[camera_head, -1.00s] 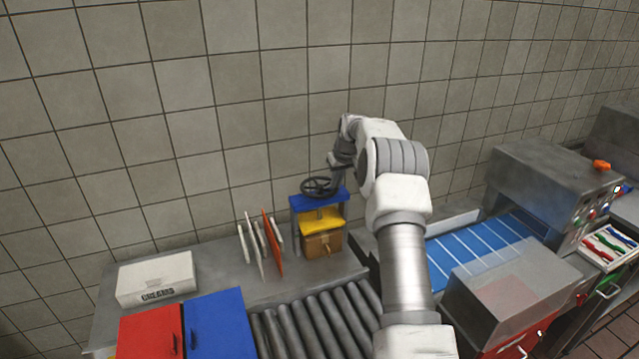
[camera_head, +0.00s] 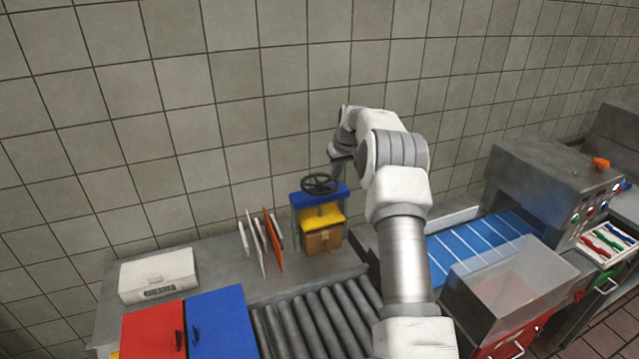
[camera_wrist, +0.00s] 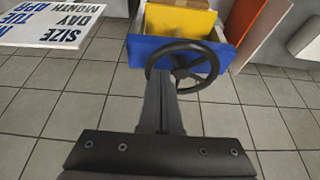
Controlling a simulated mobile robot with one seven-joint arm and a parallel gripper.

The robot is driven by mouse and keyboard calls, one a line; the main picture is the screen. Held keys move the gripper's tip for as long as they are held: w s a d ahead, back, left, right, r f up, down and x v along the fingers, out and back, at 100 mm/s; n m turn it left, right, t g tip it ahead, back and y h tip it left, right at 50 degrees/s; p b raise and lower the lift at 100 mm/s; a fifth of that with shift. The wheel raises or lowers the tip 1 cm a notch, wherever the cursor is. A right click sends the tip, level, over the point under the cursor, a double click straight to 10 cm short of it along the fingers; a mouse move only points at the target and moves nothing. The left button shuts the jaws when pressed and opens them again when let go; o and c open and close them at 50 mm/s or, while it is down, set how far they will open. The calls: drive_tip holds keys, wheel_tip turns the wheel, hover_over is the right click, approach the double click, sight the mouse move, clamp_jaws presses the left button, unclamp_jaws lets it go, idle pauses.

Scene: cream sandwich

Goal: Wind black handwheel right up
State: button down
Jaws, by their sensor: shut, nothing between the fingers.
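The black handwheel (camera_head: 319,184) lies flat on top of a small press with a blue top beam (camera_head: 334,194) and a yellow plate (camera_head: 322,220). A brown block (camera_head: 322,240) sits under the plate. My gripper (camera_head: 337,174) is just above the wheel's right side, shut and empty. In the wrist view the handwheel (camera_wrist: 184,70) shows at the top centre, in front of the blue beam. The dark closed fingers of my gripper (camera_wrist: 160,78) overlap the left part of its rim there. I cannot tell whether they touch it.
White and orange boards (camera_head: 270,240) stand upright left of the press. A white box (camera_head: 158,274) and red and blue lids (camera_head: 222,322) are further left. Rollers (camera_head: 315,318) lie in front. A blue conveyor (camera_head: 480,245) is at the right; a tiled wall is behind.

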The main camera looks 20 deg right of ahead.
drive_tip(key=b, duration=0.2)
hover_over(307, 187)
drive_tip(key=s, duration=0.2)
idle(0.5)
drive_tip(key=shift+f, duration=0.1)
